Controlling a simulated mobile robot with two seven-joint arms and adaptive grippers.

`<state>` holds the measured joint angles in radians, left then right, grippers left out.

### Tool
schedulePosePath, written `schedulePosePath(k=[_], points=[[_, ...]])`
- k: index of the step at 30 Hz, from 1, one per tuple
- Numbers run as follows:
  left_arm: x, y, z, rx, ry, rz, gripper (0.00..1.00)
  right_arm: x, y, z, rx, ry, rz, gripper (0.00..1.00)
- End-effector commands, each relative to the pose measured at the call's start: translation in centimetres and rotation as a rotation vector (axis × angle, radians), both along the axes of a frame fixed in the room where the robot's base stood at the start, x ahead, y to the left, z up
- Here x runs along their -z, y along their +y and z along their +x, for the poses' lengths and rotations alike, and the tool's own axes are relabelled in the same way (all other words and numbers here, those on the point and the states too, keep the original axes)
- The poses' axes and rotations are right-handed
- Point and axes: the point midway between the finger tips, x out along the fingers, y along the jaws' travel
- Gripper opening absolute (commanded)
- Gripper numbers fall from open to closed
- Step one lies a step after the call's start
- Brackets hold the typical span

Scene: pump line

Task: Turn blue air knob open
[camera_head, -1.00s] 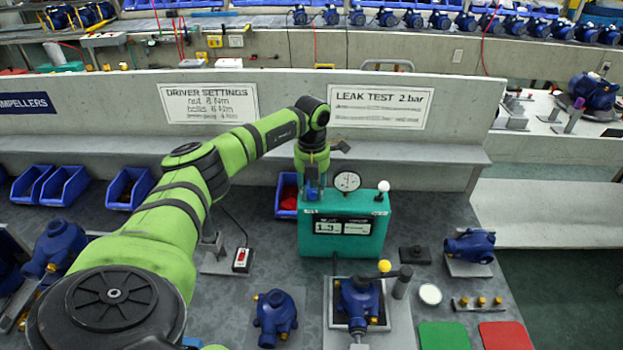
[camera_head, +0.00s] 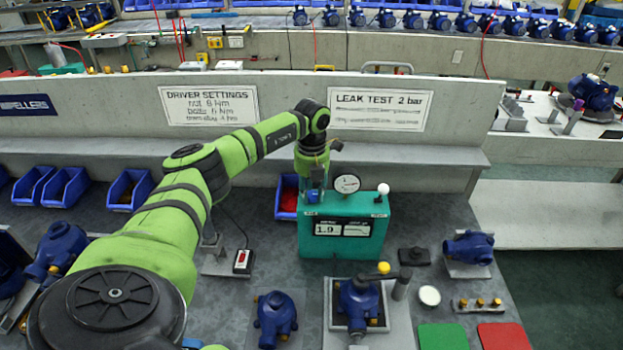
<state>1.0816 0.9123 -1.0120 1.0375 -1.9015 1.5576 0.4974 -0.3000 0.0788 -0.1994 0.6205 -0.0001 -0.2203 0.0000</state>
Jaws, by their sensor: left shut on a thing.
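The blue air knob (camera_head: 313,196) sits on the top left of the teal leak tester (camera_head: 345,247). My left gripper (camera_head: 313,188) comes down from above and is shut on the knob; its fingers partly hide it. The round dial gauge (camera_head: 347,184) stands on the tester top, just right of the gripper. The tester's display (camera_head: 327,230) reads about 1.9. A white ball-topped lever (camera_head: 383,189) is at the tester's right end. My right gripper is not in view.
A blue pump (camera_head: 357,303) sits in the fixture in front of the tester, beside a yellow-knobbed clamp (camera_head: 384,268). Another pump (camera_head: 274,317) stands to its left. A blue bin (camera_head: 287,197) is close behind the gripper. Green (camera_head: 443,337) and red (camera_head: 505,336) pads lie at front right.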

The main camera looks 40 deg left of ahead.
Motion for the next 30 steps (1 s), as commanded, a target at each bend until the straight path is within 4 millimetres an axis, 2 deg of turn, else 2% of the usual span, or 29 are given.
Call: schedulePosePath(k=[1, 2, 3, 12, 16, 30], points=[[-0.1, 0.0, 0.2, -0.002, -0.008, 0.0, 0.4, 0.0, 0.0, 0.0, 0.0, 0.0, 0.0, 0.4], [-0.1, 0.0, 0.2, -0.002, -0.008, 0.0, 0.52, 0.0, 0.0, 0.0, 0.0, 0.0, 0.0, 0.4], [-0.1, 0.0, 0.2, -0.002, -0.007, 0.001, 0.56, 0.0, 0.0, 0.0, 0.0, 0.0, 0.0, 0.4], [-0.1, 0.1, 0.1, -0.001, -0.003, 0.0, 0.56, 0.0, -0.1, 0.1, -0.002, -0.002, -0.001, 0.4], [-1.0, 0.1, 0.1, -0.001, -0.005, 0.0, 0.56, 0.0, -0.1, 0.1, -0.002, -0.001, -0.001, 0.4], [-10.1, 0.1, 0.2, -0.001, -0.007, 0.001, 0.56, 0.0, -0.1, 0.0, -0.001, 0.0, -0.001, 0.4]])
